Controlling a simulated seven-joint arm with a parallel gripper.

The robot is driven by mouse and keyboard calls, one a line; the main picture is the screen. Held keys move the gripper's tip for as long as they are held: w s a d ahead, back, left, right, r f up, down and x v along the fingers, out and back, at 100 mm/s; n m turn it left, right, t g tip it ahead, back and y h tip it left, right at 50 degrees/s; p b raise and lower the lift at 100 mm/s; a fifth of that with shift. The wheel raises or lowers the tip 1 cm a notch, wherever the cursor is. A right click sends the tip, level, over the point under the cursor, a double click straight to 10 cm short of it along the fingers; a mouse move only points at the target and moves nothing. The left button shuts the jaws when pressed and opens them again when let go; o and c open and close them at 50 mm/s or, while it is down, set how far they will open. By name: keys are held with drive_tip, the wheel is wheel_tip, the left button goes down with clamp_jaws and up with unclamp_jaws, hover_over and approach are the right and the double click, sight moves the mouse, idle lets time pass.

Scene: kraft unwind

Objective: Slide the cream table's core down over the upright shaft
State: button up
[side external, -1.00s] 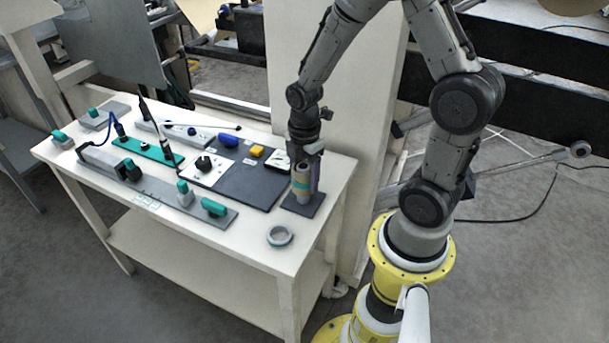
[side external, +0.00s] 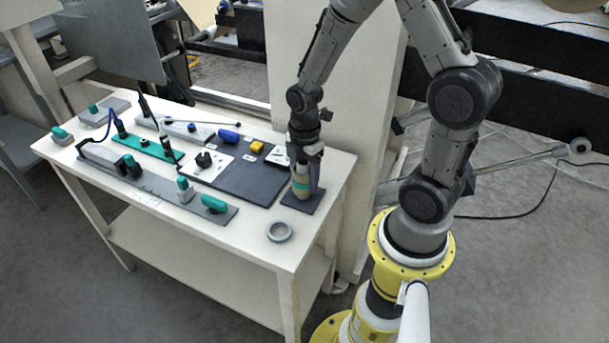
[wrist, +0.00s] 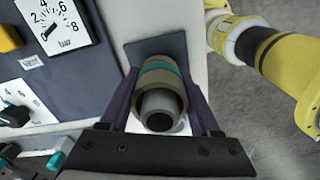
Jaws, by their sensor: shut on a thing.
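The core is a tan cylinder (side external: 301,188) with a teal band, upright over a dark square base plate (side external: 291,202) near the table's right end. In the wrist view the core (wrist: 160,72) stands between the two dark fingers of my gripper (wrist: 162,100), which is shut on it. A grey round shaft (wrist: 158,103) with a dark hollow end shows inside the core's opening, so the core is around the shaft. The shaft's lower part is hidden. My gripper (side external: 304,179) points down, and I cannot tell whether the core touches the plate.
The cream table (side external: 258,250) also bears a grey ring (side external: 279,231) at its front right and a dark panel (side external: 243,180) with a gauge just left of the plate. Several teal-handled tools lie further left. The front right corner is mostly clear.

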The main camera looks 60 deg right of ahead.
sight(304, 161)
drive_tip(key=shift+f, duration=1.15)
idle(0.6)
drive_tip(key=o, duration=1.4)
drive_tip(key=shift+o, duration=0.2)
drive_tip(key=shift+r, duration=0.1)
drive_tip(key=shift+r, duration=3.95)
